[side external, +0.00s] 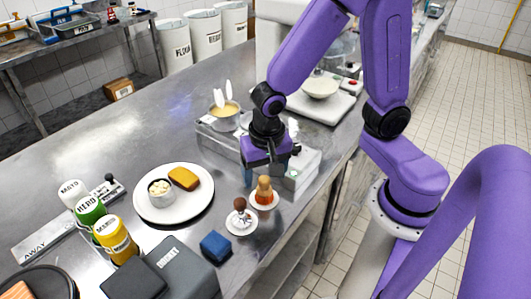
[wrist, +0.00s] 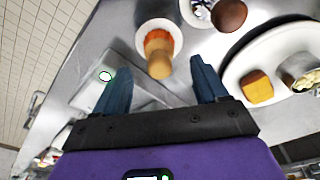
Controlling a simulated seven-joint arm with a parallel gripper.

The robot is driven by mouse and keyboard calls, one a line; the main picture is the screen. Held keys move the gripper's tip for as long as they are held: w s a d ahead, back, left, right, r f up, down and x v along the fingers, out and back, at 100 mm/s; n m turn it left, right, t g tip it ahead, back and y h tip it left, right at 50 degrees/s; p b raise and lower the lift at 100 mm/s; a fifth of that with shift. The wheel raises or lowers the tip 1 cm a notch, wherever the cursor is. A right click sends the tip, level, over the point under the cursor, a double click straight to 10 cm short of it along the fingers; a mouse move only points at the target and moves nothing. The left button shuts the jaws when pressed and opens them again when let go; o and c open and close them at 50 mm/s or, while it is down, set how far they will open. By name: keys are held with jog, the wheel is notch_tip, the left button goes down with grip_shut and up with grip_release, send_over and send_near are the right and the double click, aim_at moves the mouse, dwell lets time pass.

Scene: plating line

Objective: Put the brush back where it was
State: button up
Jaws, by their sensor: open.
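What looks like the brush (side external: 264,188) has a thick tan handle and stands in a small white dish (side external: 263,204) with orange in it, near the table's front edge. In the wrist view its tan handle (wrist: 158,57) points toward me and the dish (wrist: 150,27) shows orange-red around it. My gripper (wrist: 162,76) is open and empty, its two blue fingers apart, with the handle beyond and between the fingertips. In the side view my gripper (side external: 268,163) is just behind the brush; its fingertips are hard to make out. The brush's bristles are not clearly visible.
Beside it, a brown-knobbed item (side external: 240,203) stands on a small patterned dish (side external: 242,226). A white plate (side external: 158,213) holds a golden block (side external: 184,178) and a small pot (side external: 160,193).

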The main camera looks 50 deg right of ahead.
aim_at(267, 183)
jog(key=r, duration=0.5)
jog(key=shift+s+a+r, duration=0.2)
jog(key=shift+s+r, duration=0.05)
jog(key=shift+r, duration=0.05)
jog(key=shift+s+r, duration=0.2)
jog(key=shift+r, duration=0.15)
jog(key=s+d+r+n+g+y, duration=0.1)
jog(key=s+d+n, duration=0.5)
jog(key=s+n, duration=0.6)
jog(key=n, duration=0.7)
jog(key=shift+d, duration=0.2)
